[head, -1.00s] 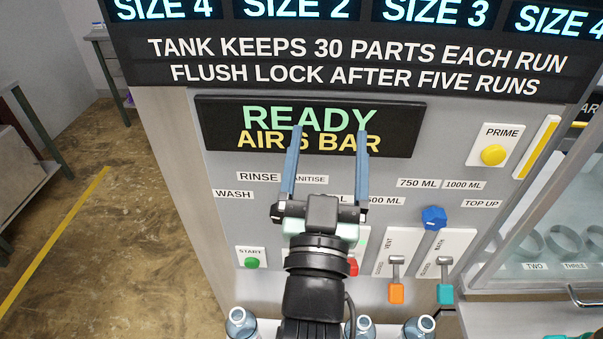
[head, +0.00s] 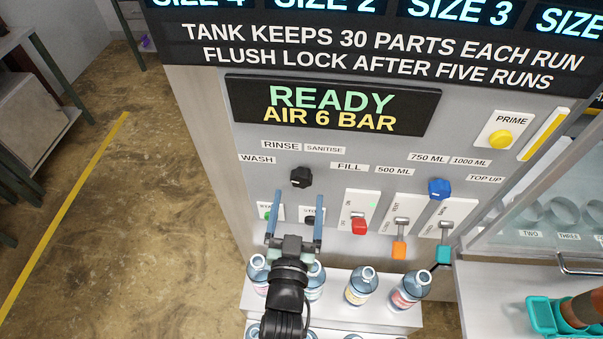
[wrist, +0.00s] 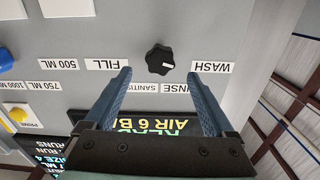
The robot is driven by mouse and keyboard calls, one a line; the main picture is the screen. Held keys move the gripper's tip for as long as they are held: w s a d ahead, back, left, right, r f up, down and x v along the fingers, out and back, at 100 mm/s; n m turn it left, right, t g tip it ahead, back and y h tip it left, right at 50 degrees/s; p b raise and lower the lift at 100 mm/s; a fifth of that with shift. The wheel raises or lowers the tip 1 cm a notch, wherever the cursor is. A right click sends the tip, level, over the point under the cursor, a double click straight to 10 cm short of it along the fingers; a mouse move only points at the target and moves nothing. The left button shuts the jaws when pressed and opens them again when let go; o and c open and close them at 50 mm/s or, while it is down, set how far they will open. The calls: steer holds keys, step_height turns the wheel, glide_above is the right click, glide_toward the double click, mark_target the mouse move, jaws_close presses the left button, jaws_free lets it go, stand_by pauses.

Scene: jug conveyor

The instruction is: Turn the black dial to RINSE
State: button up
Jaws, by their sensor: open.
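The black dial (head: 301,177) is on the grey panel, below the RINSE label (head: 281,145) and the SANITISE label (head: 324,149). The WASH label (head: 257,158) is to its upper left and the FILL label (head: 349,167) to its right. In the upside-down wrist view, the dial (wrist: 158,58) has a white mark facing the WASH label (wrist: 212,67). My gripper (head: 299,195) is open and empty, with its fingertips just below the dial in the head view. In the wrist view the dial appears between and just beyond the fingertips, apart from them.
A blue dial (head: 439,188) is further right. Below are the green start button (head: 267,214), a red switch (head: 359,226), an orange lever (head: 399,249) and a teal lever (head: 443,253). Several bottles (head: 359,286) stand below the panel. The floor at left is clear.

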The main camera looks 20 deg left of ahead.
mark_target(302, 183)
steer(key=shift+p+x, duration=0.7)
steer(key=shift+x, duration=2.4)
steer(key=c, duration=1.4)
steer(key=shift+f+m+b, duration=0.1)
steer(key=shift+m+b, duration=0.2)
steer(key=shift+b, duration=0.05)
steer(key=m+b, duration=0.2)
steer(key=m, duration=0.1)
steer(key=shift+d+f+m, duration=0.1)
steer(key=shift+m, duration=0.3)
steer(key=m+b, duration=0.1)
steer(key=m, duration=0.4)
steer(key=shift+b, duration=0.3)
steer(key=shift+m, duration=0.3)
